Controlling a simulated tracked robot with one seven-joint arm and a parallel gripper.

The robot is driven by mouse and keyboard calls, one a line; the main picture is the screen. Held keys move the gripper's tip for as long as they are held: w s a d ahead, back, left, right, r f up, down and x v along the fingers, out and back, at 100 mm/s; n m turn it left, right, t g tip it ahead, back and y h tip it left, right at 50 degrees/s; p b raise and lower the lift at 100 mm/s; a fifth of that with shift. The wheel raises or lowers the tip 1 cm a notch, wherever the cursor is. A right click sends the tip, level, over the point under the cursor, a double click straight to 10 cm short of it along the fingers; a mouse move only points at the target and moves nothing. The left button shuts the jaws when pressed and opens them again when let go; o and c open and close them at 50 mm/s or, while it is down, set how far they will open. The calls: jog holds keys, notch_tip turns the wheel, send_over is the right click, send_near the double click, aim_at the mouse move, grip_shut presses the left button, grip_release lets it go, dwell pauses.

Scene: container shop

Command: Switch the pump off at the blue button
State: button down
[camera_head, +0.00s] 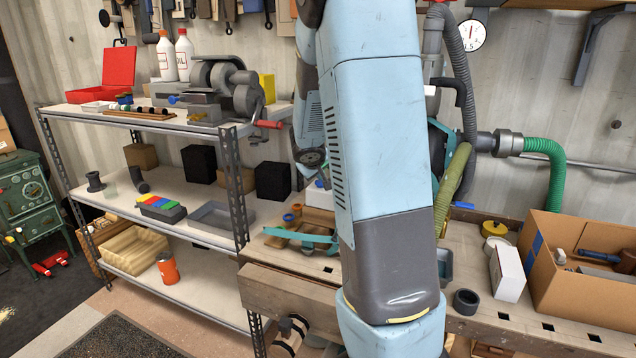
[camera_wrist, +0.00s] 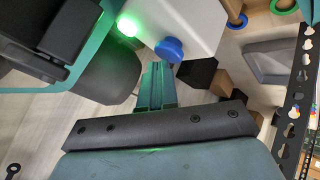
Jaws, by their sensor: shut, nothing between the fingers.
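The blue button (camera_wrist: 168,50) is a round knob on a white box (camera_wrist: 196,22) in the wrist view. A bright green light (camera_wrist: 127,27) glows on the same box, left of the button. My gripper (camera_wrist: 157,68) is shut and empty, its teal fingertips at the lower left edge of the button. I cannot tell whether they touch it. In the head view, a small part of the white box (camera_head: 319,197) shows left of my arm, which hides much of the pump behind it. My fingertips are not visible there.
A black rounded body (camera_wrist: 108,75) lies close left of my fingers. The workbench (camera_head: 470,262) holds a cardboard box (camera_head: 570,290), a white carton (camera_head: 507,273) and a dark ring (camera_head: 466,301). A loaded metal shelf (camera_head: 232,190) stands at left. A green hose (camera_head: 556,170) runs right.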

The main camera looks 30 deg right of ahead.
aim_at(319, 182)
jog(key=shift+r, duration=0.1)
dwell(0.5)
jog(key=shift+r, duration=0.35)
notch_tip(319, 182, up, 6)
dwell(0.8)
